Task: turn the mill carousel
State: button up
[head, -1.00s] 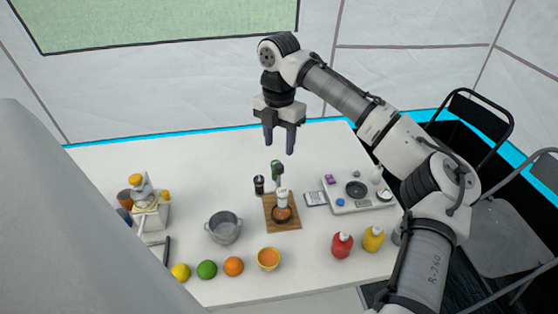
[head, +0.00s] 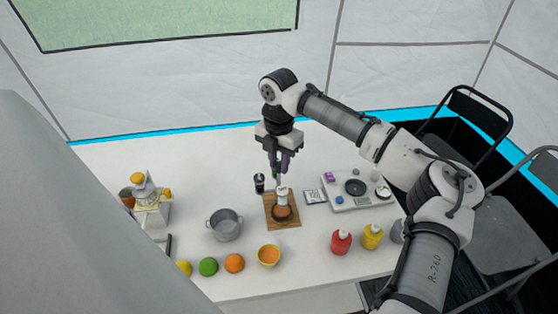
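My gripper (head: 279,165) points straight down above the back of a small wooden board (head: 293,217). Its two dark fingers are close together, and I cannot tell whether they touch anything. On the board stands a white upright piece (head: 282,195) with a brown round part (head: 281,213) at its foot. A thin dark stem rises from it towards the fingertips. A green item behind is mostly hidden by the fingers. A dark mill-like cylinder (head: 259,183) stands left of the board. I cannot tell for sure which of these is the mill carousel.
A grey pot (head: 224,225) stands left of the board. An orange-filled bowl (head: 269,256), an orange (head: 234,263) and a lime (head: 208,267) lie in front. A scale-like tray (head: 357,189), a red bottle (head: 341,242) and a yellow bottle (head: 372,237) are right. A juicer (head: 151,204) is left.

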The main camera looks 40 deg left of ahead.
grip_shut()
jog(key=shift+r, duration=0.1)
